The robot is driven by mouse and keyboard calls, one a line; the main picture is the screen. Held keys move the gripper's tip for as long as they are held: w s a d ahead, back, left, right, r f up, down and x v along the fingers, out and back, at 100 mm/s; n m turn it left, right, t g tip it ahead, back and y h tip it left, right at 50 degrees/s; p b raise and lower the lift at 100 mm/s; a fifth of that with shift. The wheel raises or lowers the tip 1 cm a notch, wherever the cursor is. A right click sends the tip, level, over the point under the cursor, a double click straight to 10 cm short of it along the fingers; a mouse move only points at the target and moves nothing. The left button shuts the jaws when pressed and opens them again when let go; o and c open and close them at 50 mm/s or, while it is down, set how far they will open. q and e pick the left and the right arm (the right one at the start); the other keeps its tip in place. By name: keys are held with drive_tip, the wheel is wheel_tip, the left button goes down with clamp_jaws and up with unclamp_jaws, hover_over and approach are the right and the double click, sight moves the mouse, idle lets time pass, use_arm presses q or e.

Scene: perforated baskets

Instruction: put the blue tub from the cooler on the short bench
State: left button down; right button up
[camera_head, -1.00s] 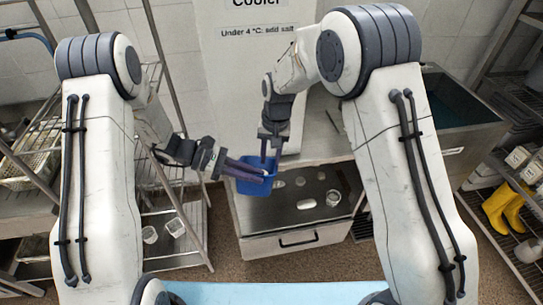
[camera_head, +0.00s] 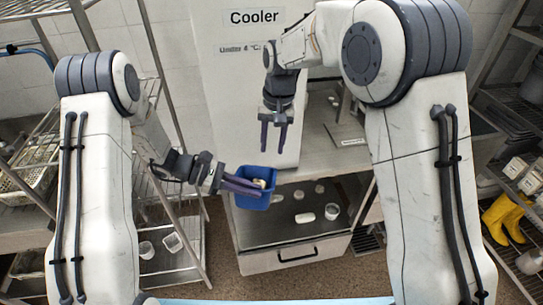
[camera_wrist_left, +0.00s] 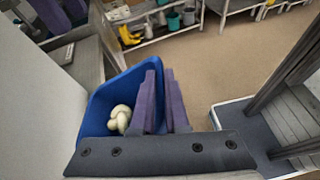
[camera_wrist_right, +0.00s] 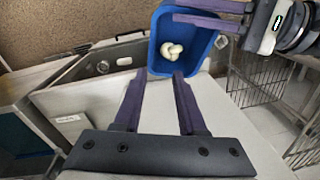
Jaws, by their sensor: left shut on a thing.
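The blue tub (camera_head: 254,198) hangs from my left gripper (camera_head: 242,187) in front of the cooler (camera_head: 245,100), above the open drawer. A pale knotted lump (camera_wrist_left: 119,119) lies in the tub. In the left wrist view the purple fingers (camera_wrist_left: 163,105) straddle one wall of the tub (camera_wrist_left: 97,105). My right gripper (camera_head: 274,143) is open and empty, just above and behind the tub. In the right wrist view its fingers (camera_wrist_right: 157,103) point toward the tub (camera_wrist_right: 190,62), apart from each other with nothing between them. I cannot pick out the short bench for sure.
The pulled-out steel drawer (camera_head: 285,262) holds several white pieces and a small clear cup (camera_head: 331,211). A wire rack (camera_head: 175,262) stands at left. Shelves with yellow boots (camera_head: 503,218) stand at right. A grey counter (camera_head: 335,150) lies beside the cooler.

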use_arm(q)
drive_tip(key=shift+a+r, duration=0.1)
drive_tip(key=shift+r, duration=0.1)
use_arm(e)
drive_tip(key=s+a+r+n, duration=0.1)
drive_tip(key=s+a+n, duration=0.1)
drive_tip(key=s+a, duration=0.1)
use_arm(q)
drive_tip(key=a+r+n+t, duration=0.1)
drive_tip(key=s+a+r+n+t, duration=0.1)
drive_tip(key=r, duration=0.1)
drive_tip(key=s+a+r+n+t, duration=0.1)
drive_tip(key=t, duration=0.1)
drive_tip(key=shift+r, duration=0.25)
use_arm(e)
drive_tip(key=f, duration=0.3)
drive_tip(key=a+f, duration=0.1)
drive_tip(key=f, duration=0.7)
drive_tip(key=shift+w+a+f, duration=0.15)
drive_tip(key=shift+f, duration=0.1)
use_arm(q)
drive_tip(key=shift+a, duration=0.1)
use_arm(e)
clamp_jaws()
use_arm(q)
drive_tip(key=c, duration=0.8)
unclamp_jaws()
drive_tip(key=shift+c, duration=0.2)
